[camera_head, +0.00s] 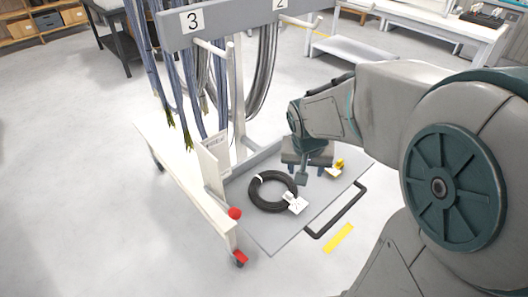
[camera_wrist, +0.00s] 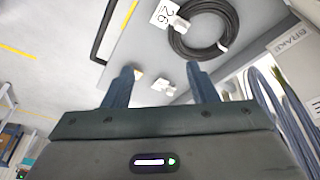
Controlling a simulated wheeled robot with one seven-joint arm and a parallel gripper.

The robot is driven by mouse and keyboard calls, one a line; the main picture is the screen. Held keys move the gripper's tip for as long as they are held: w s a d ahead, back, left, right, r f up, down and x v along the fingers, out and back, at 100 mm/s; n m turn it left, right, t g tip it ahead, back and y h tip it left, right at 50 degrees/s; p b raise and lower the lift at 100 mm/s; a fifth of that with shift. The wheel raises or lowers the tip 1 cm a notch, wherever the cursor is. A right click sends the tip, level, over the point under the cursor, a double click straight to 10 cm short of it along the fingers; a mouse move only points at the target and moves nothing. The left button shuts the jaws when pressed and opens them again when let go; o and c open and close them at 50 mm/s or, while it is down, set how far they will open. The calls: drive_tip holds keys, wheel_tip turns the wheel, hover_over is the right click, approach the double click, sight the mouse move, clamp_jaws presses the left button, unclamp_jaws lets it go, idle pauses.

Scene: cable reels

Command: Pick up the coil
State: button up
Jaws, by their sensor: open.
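The black coil (camera_head: 258,194) lies flat on the grey platform (camera_head: 268,237) of a wheeled cart, with a white tag (camera_head: 295,204) at its right side. In the wrist view the coil (camera_wrist: 174,43) is at the top, right of centre, and its tag (camera_wrist: 165,14) reads 26. My gripper (camera_head: 310,176) is above the platform at the upper right of the coil. In the wrist view my gripper (camera_wrist: 160,72) has its two fingers spread apart, with no coil between them; the coil is beyond the fingertips.
A small yellow item with a white tag (camera_head: 335,170) lies right of the coil. The cart's rack with hanging cables (camera_head: 187,100) stands behind and left. A red ball-shaped knob (camera_head: 235,213) is at the cart's near left corner. A black handle (camera_head: 340,214) juts out at the right.

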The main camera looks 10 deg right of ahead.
drive_tip(key=b, duration=0.2)
approach(292, 192)
drive_tip(key=f, duration=0.1)
drive_tip(key=d+f, duration=0.1)
drive_tip(key=f, duration=0.1)
drive_tip(key=shift+w+d+f+m+b, duration=0.15)
drive_tip(key=shift+w+d+m+b, duration=0.05)
drive_tip(key=shift+m+b, duration=0.2)
drive_tip(key=shift+a+x, duration=0.15)
drive_tip(key=shift+x, duration=1.3)
drive_tip(key=shift+a+x, duration=0.2)
drive_tip(key=shift+x, duration=1.2)
drive_tip(key=shift+w, duration=0.2)
clamp_jaws()
